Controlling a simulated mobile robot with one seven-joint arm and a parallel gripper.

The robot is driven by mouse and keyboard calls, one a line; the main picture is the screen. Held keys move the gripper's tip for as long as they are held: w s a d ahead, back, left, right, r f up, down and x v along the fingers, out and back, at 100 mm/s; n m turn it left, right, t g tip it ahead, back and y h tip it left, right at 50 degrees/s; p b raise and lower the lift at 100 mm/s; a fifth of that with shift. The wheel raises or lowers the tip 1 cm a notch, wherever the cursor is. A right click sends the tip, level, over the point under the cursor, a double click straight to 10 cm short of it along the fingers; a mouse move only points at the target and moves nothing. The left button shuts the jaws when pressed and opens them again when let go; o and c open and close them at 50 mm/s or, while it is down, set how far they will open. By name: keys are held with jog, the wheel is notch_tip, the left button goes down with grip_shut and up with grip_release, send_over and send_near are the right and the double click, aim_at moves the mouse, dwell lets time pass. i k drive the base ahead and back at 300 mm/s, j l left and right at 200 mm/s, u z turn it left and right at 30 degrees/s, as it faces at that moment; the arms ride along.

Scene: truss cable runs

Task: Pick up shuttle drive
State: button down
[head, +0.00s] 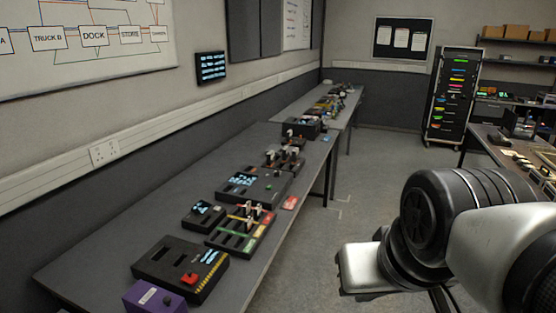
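I cannot pick out the shuttle drive for certain. A small flat red item (290,202) lies on the long grey bench (190,185), near its right edge, and may be it, but it is too small to tell. My arm comes in at the lower right, and its pale end with my gripper (364,270) hangs over the floor to the right of the bench, apart from everything on it. The fingers are hidden, so I cannot see whether they are open or shut.
On the bench stand a black box with a red knob (182,268), a purple box (153,298), a slotted board with coloured strips (241,231) and a display console (254,186). A rack (452,97) stands at the back. Another bench (485,140) is at right. The floor between is clear.

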aim_at(295, 151)
jog(key=i+l+z, duration=0.15)
jog(key=i+z, duration=0.2)
jog(key=i, duration=0.2)
jog(key=i+z, duration=0.2)
jog(key=i, duration=1.35)
jog(key=i+u, duration=0.1)
jog(key=i, duration=0.4)
jog(key=i+l+u, duration=0.15)
jog(key=i, duration=0.35)
jog(key=i+l+u, duration=0.1)
jog(key=i, duration=0.4)
jog(key=i+l+u, duration=0.15)
jog(key=i+u, duration=0.2)
jog(key=i+l+u, duration=0.2)
jog(key=u, duration=0.2)
jog(key=i+l+u, duration=0.5)
jog(key=l+u, duration=0.15)
jog(key=i+l, duration=0.05)
jog(key=l, duration=0.05)
